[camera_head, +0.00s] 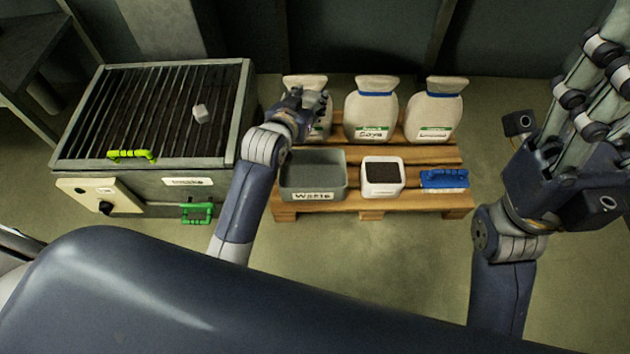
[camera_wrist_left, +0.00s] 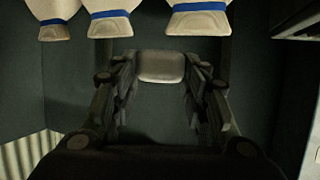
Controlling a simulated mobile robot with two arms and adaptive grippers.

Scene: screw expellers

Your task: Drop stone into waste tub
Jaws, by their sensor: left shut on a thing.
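My left gripper (camera_head: 316,100) is above the back edge of the grey waste tub (camera_head: 322,183), in front of the leftmost bag. In the left wrist view its fingers (camera_wrist_left: 160,85) are shut on a pale grey stone (camera_wrist_left: 160,66) between the tips. In the head view I cannot make out this stone at the gripper. The tub, labelled "Waste", stands at the front left of a wooden pallet. Another pale stone (camera_head: 200,113) lies on the slatted grate at the left. My right gripper (camera_head: 598,75) is at the far right; its opening is unclear.
Three white bags, left (camera_head: 318,122), middle (camera_head: 371,112) and right (camera_head: 433,112), stand at the back of the pallet (camera_head: 430,155). A white container (camera_head: 382,190) with dark contents and a blue-handled brush (camera_head: 444,180) are right of the tub. The grate machine (camera_head: 245,110) has a green handle (camera_head: 131,155).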

